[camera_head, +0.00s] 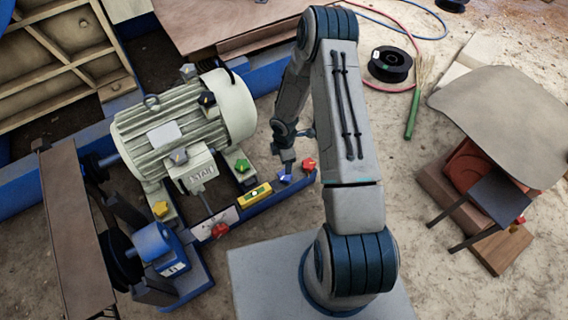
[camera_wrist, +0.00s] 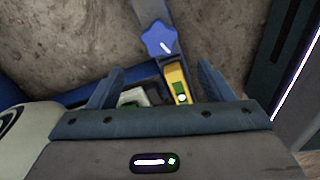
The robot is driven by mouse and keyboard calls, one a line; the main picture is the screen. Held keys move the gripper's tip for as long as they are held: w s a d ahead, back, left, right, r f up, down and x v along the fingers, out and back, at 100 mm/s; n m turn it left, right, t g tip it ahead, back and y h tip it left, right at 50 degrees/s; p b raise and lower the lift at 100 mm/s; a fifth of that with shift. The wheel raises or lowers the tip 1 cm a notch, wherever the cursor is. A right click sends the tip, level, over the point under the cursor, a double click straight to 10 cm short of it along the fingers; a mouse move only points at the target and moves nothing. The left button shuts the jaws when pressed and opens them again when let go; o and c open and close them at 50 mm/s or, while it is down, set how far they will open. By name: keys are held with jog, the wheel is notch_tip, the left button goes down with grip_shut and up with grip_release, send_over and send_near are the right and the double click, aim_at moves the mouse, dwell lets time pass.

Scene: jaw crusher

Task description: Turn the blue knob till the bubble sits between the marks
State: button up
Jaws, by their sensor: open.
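The blue star-shaped knob (camera_wrist: 160,38), with a white pointer line, stands beyond my fingertips in the wrist view. In the head view the blue knob (camera_head: 285,178) sits on the blue rail, just below my gripper (camera_head: 288,165). In the wrist view my gripper (camera_wrist: 161,72) is open and empty, its two fingers spread and apart from the knob. The yellow spirit level (camera_head: 254,193) lies on the rail left of the knob. In the wrist view the level (camera_wrist: 175,76) shows partly between the fingers; its green vial shows, but the bubble's place against the marks is unclear.
A red knob (camera_head: 309,164) is close right of the blue one, and a green knob (camera_head: 242,165) is up left by the ribbed motor (camera_head: 175,130). Another red knob (camera_head: 220,230) is at lower left. A black spool (camera_head: 390,64) and green-handled brush (camera_head: 412,115) lie on the ground at right.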

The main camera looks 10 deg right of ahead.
jog(key=shift+r+p, duration=0.4)
jog(key=shift+r, duration=1.2)
